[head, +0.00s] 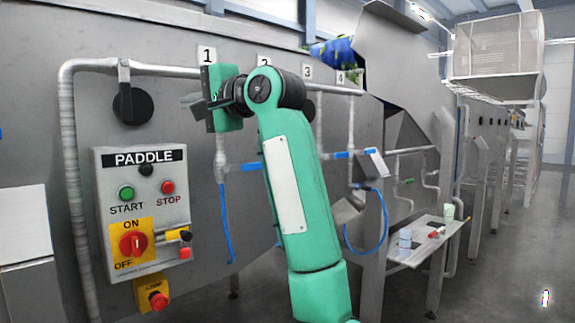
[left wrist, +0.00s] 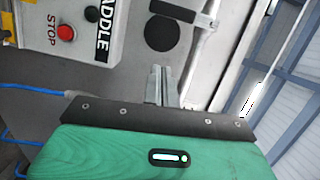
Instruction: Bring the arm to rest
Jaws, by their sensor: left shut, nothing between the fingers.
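My left arm, green, rises through the middle of the head view and bends left at its top. My left gripper (head: 191,103) is in front of the grey machine wall, up and to the right of the PADDLE control box (head: 142,200). In the left wrist view the two grey fingers of the left gripper (left wrist: 161,72) lie together, shut and empty. They appear apart from the box, which shows at the upper left. My right gripper is in neither view.
A grey pipe (head: 69,150) runs along the wall close to the gripper. Blue hoses (head: 224,220) hang behind the arm. A small shelf (head: 425,240) with cups stands at the right. Open floor (head: 510,270) lies at the far right.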

